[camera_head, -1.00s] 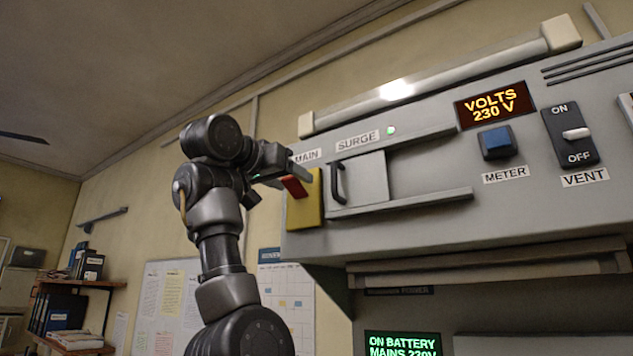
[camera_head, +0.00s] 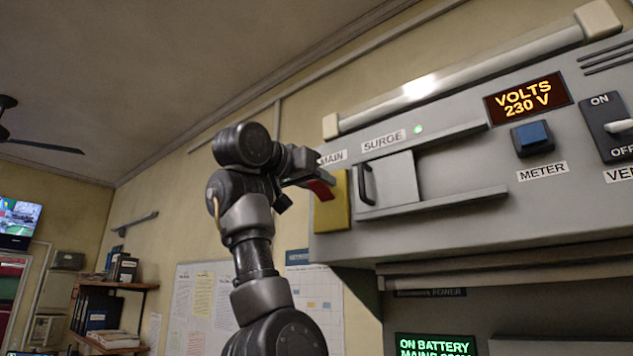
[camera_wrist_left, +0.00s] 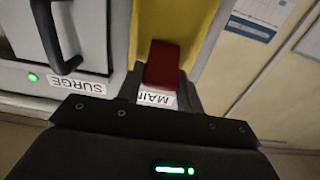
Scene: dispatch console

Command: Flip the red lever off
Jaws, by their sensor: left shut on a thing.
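The red lever (camera_head: 320,189) sticks out from a yellow plate (camera_head: 335,207) under the MAIN label (camera_head: 332,157), at the left end of the grey console. In the left wrist view the red lever (camera_wrist_left: 161,66) lies between the two fingers, in front of the yellow plate (camera_wrist_left: 205,22). The lever's pivot is hidden. My right gripper is in neither view.
A sliding cover with a dark handle (camera_head: 369,184) sits right of the yellow plate, beneath the SURGE label (camera_head: 383,141) and a lit green lamp (camera_head: 417,129). A blue METER button (camera_head: 532,137) and the VENT switch (camera_head: 618,127) are farther right.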

